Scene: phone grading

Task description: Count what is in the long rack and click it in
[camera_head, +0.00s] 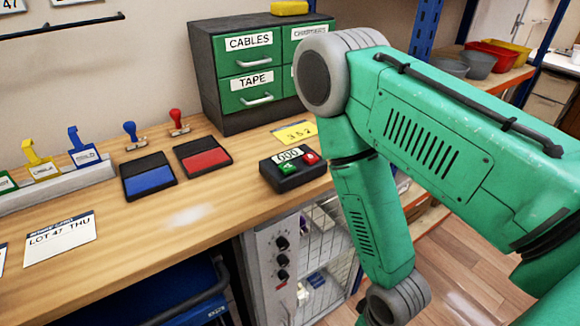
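A long pale grey rack (62,192) stands at the left of the wooden bench and is cut off by the left edge. In its visible part are a blue piece (83,147), a yellow piece (38,163) and part of a green piece (5,184), each with a white label. A black counter box (293,175) sits near the bench's front edge, with a display that seems to read 000, a green button (288,168) and a red button (311,157). My green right arm comes in from the right and bends down past the bench; its gripper is out of view. My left gripper is not in view.
Blue (149,179) and red (203,157) ink pads lie mid-bench, with blue (133,136) and red (179,122) stamps behind. A yellow note (295,132) lies beside a drawer cabinet (215,66). A white card (60,238) lies front left. The front middle bench is clear.

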